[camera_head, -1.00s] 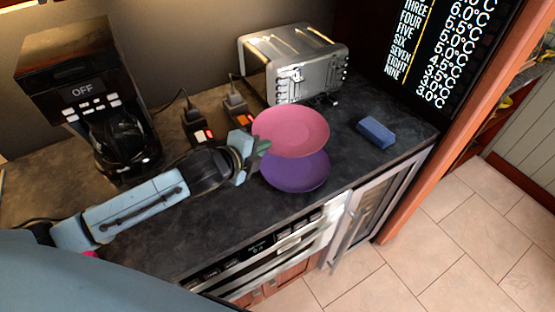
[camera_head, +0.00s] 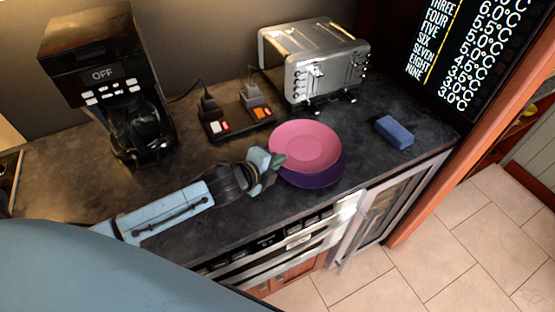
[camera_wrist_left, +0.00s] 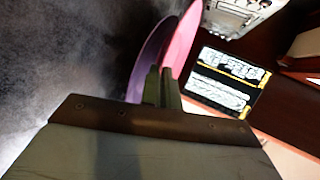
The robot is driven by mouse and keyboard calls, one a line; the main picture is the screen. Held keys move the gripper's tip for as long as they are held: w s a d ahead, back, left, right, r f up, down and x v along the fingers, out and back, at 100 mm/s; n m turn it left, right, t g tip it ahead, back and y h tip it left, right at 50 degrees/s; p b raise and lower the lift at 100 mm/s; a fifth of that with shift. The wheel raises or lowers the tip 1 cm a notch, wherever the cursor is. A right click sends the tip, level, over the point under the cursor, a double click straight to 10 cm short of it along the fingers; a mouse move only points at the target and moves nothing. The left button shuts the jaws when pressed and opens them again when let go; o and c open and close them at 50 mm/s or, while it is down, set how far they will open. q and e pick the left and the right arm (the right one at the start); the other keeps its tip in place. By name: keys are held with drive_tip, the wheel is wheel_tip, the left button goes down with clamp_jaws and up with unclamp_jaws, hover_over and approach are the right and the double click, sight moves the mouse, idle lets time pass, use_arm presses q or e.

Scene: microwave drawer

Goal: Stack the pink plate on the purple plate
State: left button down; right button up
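The pink plate (camera_head: 305,146) is above and mostly over the purple plate (camera_head: 318,180), whose lower and right rim shows on the counter. My left gripper (camera_head: 274,161) is at the left rim of the pink plate. In the left wrist view its fingers (camera_wrist_left: 161,88) are close together with the pink plate's edge (camera_wrist_left: 181,45) at their tips. The purple plate (camera_wrist_left: 150,55) shows beside it there. A narrow gap seems to remain between the two plates. My right gripper is not in view.
A silver toaster (camera_head: 318,62) stands behind the plates. A blue sponge-like block (camera_head: 394,132) lies to the right. A coffee maker (camera_head: 105,85) and a switch strip (camera_head: 237,122) are at the left. An appliance door (camera_head: 385,205) stands open below the counter's front edge.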

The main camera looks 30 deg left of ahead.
use_arm(q)
drive_tip(key=shift+f, duration=0.3)
drive_tip(key=c, duration=1.6)
unclamp_jaws()
drive_tip(key=shift+c, duration=0.2)
drive_tip(key=shift+r, duration=0.4)
drive_tip(key=shift+s+r, duration=0.25)
drive_tip(key=v, duration=1.1)
drive_tip(key=shift+s+a+r+p, duration=0.15)
drive_tip(key=shift+s+r+p, duration=0.05)
drive_tip(key=shift+p, duration=0.1)
